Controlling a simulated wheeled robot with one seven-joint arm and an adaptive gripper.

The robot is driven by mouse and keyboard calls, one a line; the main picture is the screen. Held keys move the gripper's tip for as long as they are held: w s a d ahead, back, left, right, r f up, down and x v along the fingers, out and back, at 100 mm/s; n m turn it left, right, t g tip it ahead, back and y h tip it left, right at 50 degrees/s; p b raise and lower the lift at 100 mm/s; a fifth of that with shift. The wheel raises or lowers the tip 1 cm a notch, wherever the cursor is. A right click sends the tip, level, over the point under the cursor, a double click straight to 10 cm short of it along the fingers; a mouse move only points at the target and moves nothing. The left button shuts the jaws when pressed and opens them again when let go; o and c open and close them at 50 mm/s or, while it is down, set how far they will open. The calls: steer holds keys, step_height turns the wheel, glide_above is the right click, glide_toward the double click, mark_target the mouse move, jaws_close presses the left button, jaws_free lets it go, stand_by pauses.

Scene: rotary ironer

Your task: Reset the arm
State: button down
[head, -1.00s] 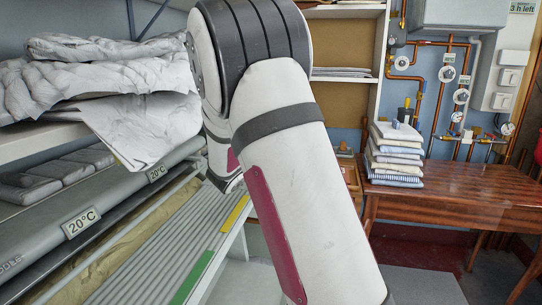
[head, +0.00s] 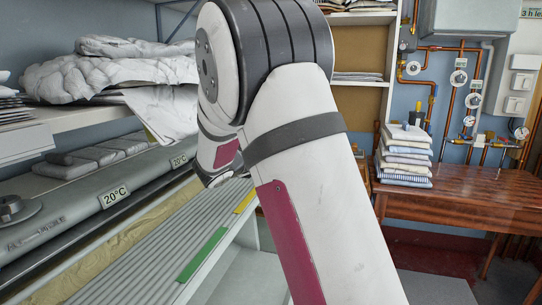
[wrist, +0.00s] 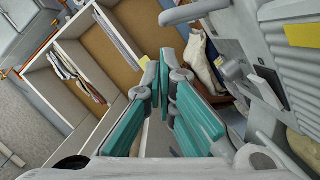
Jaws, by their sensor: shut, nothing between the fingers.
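My arm fills the middle of the head view, with its elbow at the top and its lower part behind the upper link. My gripper (wrist: 160,72) shows in the wrist view, with teal finger pads close together and nothing between them. It is hidden in the head view. The ironer (head: 60,225) is at the left of the head view, a long grey roller housing with 20°C labels. A ribbed grey board (head: 165,245) with green and yellow marks runs along its front.
A shelf (head: 85,117) with crumpled white linen (head: 105,75) overhangs the ironer. A folded stack (head: 404,158) stands on a wooden table (head: 465,198) at the right. Copper pipes (head: 446,115) run on the back wall. Open shelving (head: 392,60) is behind my arm.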

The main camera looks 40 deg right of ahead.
stand_by(0.4)
steer(key=s+a+m+g+y, duration=0.1)
steer(key=s+a+g+y, duration=0.2)
steer(key=s, duration=1)
steer(key=s+a+m+g+y, duration=0.1)
steer(key=s+a+g+y, duration=0.15)
steer(key=s, duration=1.05)
steer(key=s+a+f+n+y, duration=0.25)
steer(key=s+a+y, duration=0.25)
steer(key=s+a, duration=0.5)
steer(key=s+a+f+n+y, duration=0.1)
steer(key=s+a+f+y, duration=0.3)
steer(key=s+a, duration=0.6)
step_height(320, 180, up, 21)
steer(key=t+p, duration=0.2)
steer(key=p, duration=1.8)
steer(key=shift+d+r, duration=0.2)
steer(key=shift+n+t, duration=0.25)
